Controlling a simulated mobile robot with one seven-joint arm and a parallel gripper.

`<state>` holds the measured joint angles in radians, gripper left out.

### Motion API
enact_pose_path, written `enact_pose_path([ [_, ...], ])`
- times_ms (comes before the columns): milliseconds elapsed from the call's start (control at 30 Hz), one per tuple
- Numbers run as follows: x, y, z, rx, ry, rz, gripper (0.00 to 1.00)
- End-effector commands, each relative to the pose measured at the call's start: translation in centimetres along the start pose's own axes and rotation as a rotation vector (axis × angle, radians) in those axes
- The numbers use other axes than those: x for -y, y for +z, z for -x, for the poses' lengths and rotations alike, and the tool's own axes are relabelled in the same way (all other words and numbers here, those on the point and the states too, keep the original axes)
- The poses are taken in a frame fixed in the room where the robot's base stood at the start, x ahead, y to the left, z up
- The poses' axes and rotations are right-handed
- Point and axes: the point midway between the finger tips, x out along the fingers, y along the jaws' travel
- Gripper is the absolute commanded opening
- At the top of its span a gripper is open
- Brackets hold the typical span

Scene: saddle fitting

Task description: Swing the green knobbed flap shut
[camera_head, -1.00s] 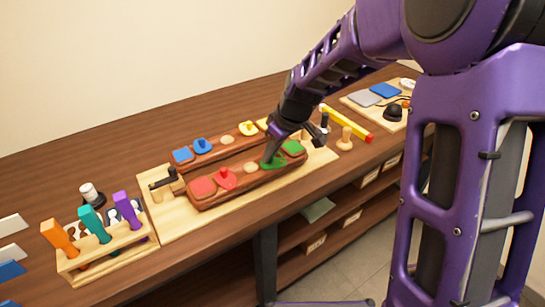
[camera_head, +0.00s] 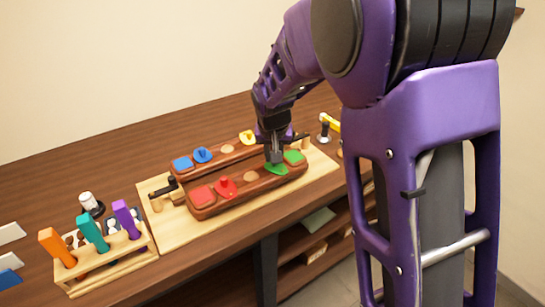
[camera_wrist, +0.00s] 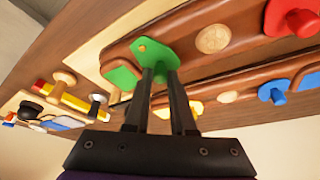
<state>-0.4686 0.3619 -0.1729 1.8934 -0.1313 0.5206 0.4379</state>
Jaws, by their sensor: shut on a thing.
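The green flap (camera_head: 277,169) lies on the front wooden bar (camera_head: 250,186), beside the green square (camera_head: 294,157) near the bar's right end. Its teardrop-shaped plate shows just left of the square and does not appear to cover it. My gripper (camera_head: 274,158) points down at the flap and is shut on its knob, which the fingers mostly hide. In the wrist view, the two fingertips (camera_wrist: 160,72) meet over the green flap (camera_wrist: 153,50).
A red knobbed flap (camera_head: 225,187) and red square (camera_head: 202,196) sit at the bar's left. The back bar carries a blue flap (camera_head: 202,155) and a yellow flap (camera_head: 247,137). A black-handled clamp (camera_head: 166,188) stands left. A rack (camera_head: 107,258) holds coloured handles.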

Motion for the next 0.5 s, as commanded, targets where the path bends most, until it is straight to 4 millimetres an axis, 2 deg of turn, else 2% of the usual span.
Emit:
enact_pose_path([
  [200, -0.18, -0.16, -0.19, 0.002, 0.044, -0.105, 0.0],
  [500, -0.38, -0.29, -0.2, 0.002, 0.07, -0.17, 0.0],
])
